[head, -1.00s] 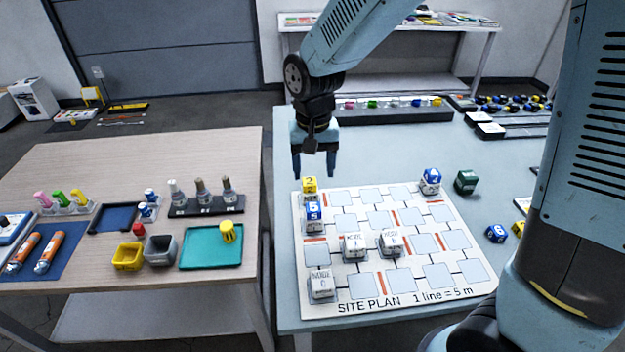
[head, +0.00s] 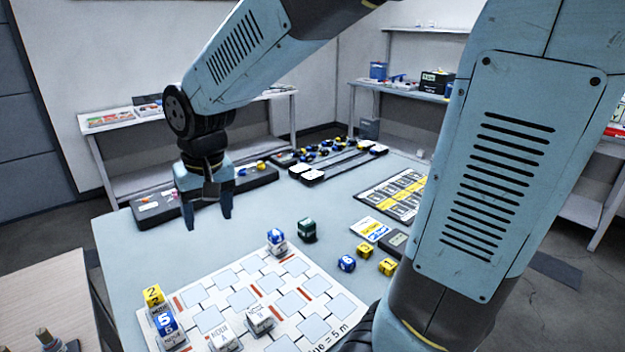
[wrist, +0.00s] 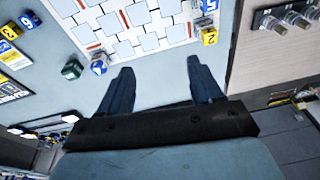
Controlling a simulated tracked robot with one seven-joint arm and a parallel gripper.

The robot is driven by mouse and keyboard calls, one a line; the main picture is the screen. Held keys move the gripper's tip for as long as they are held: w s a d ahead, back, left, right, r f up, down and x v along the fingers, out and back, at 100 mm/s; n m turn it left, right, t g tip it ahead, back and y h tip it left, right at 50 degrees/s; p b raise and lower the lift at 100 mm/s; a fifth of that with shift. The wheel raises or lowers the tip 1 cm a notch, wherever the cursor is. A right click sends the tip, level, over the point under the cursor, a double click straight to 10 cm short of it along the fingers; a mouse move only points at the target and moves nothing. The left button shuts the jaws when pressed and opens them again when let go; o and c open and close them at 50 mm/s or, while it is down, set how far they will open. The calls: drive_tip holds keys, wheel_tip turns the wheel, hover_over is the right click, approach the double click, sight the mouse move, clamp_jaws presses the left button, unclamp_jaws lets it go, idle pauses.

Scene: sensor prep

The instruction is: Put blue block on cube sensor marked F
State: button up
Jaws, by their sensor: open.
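A loose blue block (head: 346,263) lies on the table right of the site plan board; it also shows in the wrist view (wrist: 28,22). Another blue block (head: 276,236) sits on a white cube sensor (head: 279,249) at the board's far corner. A third blue block (head: 166,323) sits on a white cube sensor (head: 174,341) at the board's left edge. Two more white sensors (head: 224,338) (head: 260,318) stand bare on the board. I cannot read an F on any. My gripper (head: 208,222) is open and empty, above the table behind the board; its fingers show in the wrist view (wrist: 160,68).
The site plan board (head: 212,318) fills the near table. A yellow block (head: 153,295) stands at its left edge. A green cube (head: 307,229) and yellow blocks (head: 364,252) (head: 388,267) lie to its right. A dark rack (head: 257,180) stands behind.

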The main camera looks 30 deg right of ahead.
drive_tip(key=s+d+r+t, duration=0.1)
drive_tip(key=s+d+r, duration=0.1)
drive_tip(key=d, duration=0.3)
drive_tip(key=s+d+r+m+t, duration=0.1)
drive_tip(key=s+d+r, duration=0.2)
drive_tip(key=s+d, duration=0.2)
drive_tip(key=s+d+r+t, duration=0.1)
drive_tip(key=s+d+r, duration=0.2)
drive_tip(key=d, duration=0.3)
drive_tip(key=shift+s+d+m+t+h, duration=0.3)
drive_tip(key=shift+s+h, duration=0.1)
drive_tip(key=shift+s, duration=0.2)
